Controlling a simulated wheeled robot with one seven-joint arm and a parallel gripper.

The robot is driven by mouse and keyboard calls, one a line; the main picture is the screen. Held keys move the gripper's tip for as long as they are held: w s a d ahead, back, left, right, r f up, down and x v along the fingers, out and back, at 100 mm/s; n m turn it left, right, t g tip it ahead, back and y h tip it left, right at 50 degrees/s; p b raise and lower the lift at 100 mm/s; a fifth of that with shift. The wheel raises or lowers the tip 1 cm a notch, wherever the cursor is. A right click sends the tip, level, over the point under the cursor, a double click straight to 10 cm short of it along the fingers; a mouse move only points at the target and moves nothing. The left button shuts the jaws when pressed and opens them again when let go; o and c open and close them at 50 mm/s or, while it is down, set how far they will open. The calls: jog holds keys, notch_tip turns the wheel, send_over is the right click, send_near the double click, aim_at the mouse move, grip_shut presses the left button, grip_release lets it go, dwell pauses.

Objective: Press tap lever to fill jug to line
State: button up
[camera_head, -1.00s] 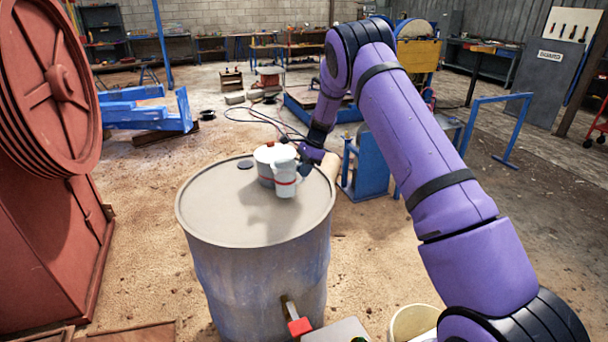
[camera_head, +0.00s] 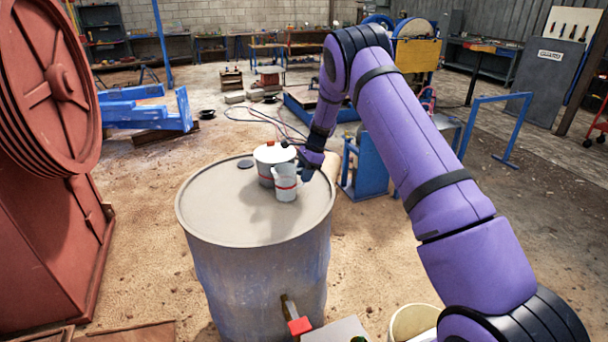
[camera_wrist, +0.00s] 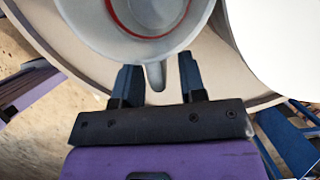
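The white jug (camera_head: 286,187), with a red line around it, stands upright on the drum top, in front of a white tub. The wrist view shows the jug (camera_wrist: 95,30) from above, with a red ring inside; I cannot tell its contents. My gripper (camera_head: 303,168) is at the jug's right side. In the wrist view its fingers (camera_wrist: 158,82) are open, one on each side of the handle (camera_wrist: 155,75), with gaps. The red tap lever (camera_head: 300,326) is low on the drum's front, at the end of a brass-coloured spout (camera_head: 289,306).
The grey-blue drum (camera_head: 225,210) has bare top space left of the jug. The white tub (camera_head: 267,157) is close behind the jug. A light bucket (camera_head: 405,322) is at lower right. Red machinery (camera_head: 45,200) stands left. A blue frame (camera_head: 368,170) stands behind the drum.

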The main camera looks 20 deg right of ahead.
jog(key=v, duration=1.2)
